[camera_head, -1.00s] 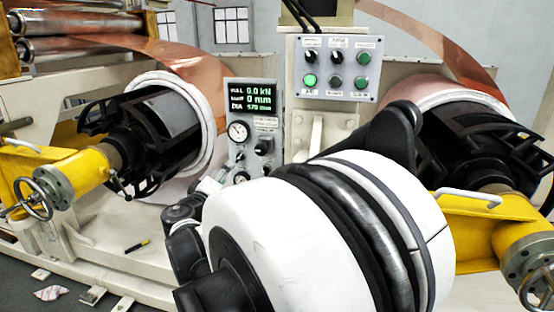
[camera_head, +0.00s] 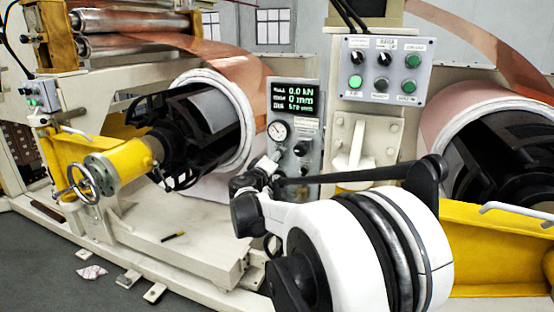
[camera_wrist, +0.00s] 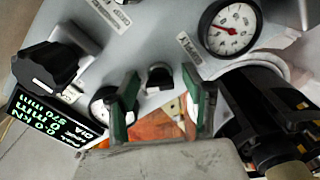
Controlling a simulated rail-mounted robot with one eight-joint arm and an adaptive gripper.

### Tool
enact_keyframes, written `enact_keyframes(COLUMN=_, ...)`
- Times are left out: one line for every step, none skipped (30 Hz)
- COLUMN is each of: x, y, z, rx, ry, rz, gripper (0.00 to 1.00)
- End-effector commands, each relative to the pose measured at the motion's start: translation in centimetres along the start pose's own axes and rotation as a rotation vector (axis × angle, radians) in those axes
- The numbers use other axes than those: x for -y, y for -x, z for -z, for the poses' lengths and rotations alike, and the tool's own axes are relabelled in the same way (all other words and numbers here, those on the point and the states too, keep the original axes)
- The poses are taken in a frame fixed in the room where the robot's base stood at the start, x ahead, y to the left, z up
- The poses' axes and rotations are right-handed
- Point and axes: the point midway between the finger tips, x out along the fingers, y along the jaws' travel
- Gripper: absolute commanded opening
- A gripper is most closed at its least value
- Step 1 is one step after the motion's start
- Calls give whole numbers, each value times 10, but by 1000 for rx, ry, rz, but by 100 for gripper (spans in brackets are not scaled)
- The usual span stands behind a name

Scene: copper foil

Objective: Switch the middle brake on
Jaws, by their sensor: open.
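A grey panel with a display (camera_head: 296,97), a round gauge (camera_head: 279,130) and a black knob (camera_head: 302,148) stands between two copper rolls. My gripper (camera_wrist: 160,88) is close to this panel. In the wrist view its two green-padded fingers are apart and empty. A small black switch (camera_wrist: 159,76) on the panel shows between the fingertips; I cannot tell whether they touch it. The large black knob (camera_wrist: 46,66) is to the left and a gauge (camera_wrist: 231,28) to the upper right. I cannot read which control is the middle brake. My arm hides the panel's lower part.
A control box (camera_head: 383,70) with two black selectors and several buttons is above, to the right. The left copper roll (camera_head: 252,95) and right copper roll (camera_head: 462,115) flank the panel. A yellow arm with a handwheel (camera_head: 83,183) stands at the left.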

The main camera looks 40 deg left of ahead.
Motion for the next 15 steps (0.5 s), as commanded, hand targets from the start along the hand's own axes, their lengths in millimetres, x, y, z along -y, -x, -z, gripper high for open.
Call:
enact_keyframes(x=0, y=0, z=0, rx=0, ry=0, rz=0, gripper=44)
enact_keyframes(x=0, y=0, z=0, rx=0, ry=0, rz=0, gripper=44)
enact_keyframes(x=0, y=0, z=0, rx=0, ry=0, rz=0, gripper=42)
enact_keyframes(x=0, y=0, z=0, rx=0, ry=0, rz=0, gripper=38)
enact_keyframes(x=0, y=0, z=0, rx=0, ry=0, rz=0, gripper=34)
enact_keyframes(x=0, y=0, z=0, rx=0, ry=0, rz=0, gripper=28)
enact_keyframes(x=0, y=0, z=0, rx=0, ry=0, rz=0, gripper=24)
enact_keyframes(x=0, y=0, z=0, rx=0, ry=0, rz=0, gripper=20)
enact_keyframes(x=0, y=0, z=0, rx=0, ry=0, rz=0, gripper=15)
enact_keyframes(x=0, y=0, z=0, rx=0, ry=0, rz=0, gripper=11)
enact_keyframes(x=0, y=0, z=0, rx=0, ry=0, rz=0, gripper=7)
enact_keyframes(x=0, y=0, z=0, rx=0, ry=0, rz=0, gripper=2)
enact_keyframes(x=0, y=0, z=0, rx=0, ry=0, rz=0, gripper=0)
enact_keyframes(x=0, y=0, z=0, rx=0, ry=0, rz=0, gripper=0)
enact_keyframes(x=0, y=0, z=0, rx=0, ry=0, rz=0, gripper=0)
